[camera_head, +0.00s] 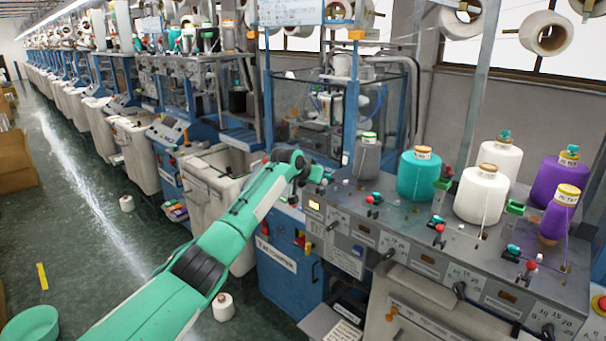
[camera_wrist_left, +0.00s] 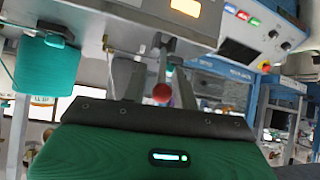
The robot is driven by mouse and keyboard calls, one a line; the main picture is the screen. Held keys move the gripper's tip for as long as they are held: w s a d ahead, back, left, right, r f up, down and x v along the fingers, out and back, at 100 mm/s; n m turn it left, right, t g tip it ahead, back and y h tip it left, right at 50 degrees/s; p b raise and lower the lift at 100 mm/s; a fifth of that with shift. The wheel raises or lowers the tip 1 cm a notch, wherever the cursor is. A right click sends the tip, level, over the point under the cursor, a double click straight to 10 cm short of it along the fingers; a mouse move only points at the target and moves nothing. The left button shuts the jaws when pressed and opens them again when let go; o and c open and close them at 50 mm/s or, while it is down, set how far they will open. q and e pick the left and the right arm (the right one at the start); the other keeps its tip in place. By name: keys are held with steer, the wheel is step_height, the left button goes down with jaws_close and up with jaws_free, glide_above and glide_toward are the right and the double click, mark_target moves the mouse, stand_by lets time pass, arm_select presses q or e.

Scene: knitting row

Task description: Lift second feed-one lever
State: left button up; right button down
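My left arm reaches in the head view to the near left end of the grey control panel (camera_head: 415,235). Its gripper (camera_head: 318,174) is mostly hidden there behind the wrist. In the left wrist view the gripper (camera_wrist_left: 160,88) shows two dark fingers standing apart. A lever's red ball knob (camera_wrist_left: 162,93) appears between them; I cannot tell whether they touch it. Several black-handled levers, one of them a lever (camera_head: 389,254), line the panel's front edge. Red-knobbed controls (camera_head: 372,199) stand on its top. I cannot tell which is the second feed-one lever. My right gripper is out of view.
A grey cone (camera_head: 367,156), a teal cone (camera_head: 420,174), white cones (camera_head: 481,193) and purple cones (camera_head: 559,215) stand on the panel. A blue-framed machine (camera_head: 340,105) rises behind. A white cone (camera_head: 223,307) stands on the floor. The aisle (camera_head: 85,190) at left is mostly clear.

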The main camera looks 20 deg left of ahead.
arm_select(q)
steer(key=b+v, duration=0.4)
steer(key=v, duration=0.7)
steer(key=shift+r, duration=0.15)
steer(key=shift+s, duration=0.1)
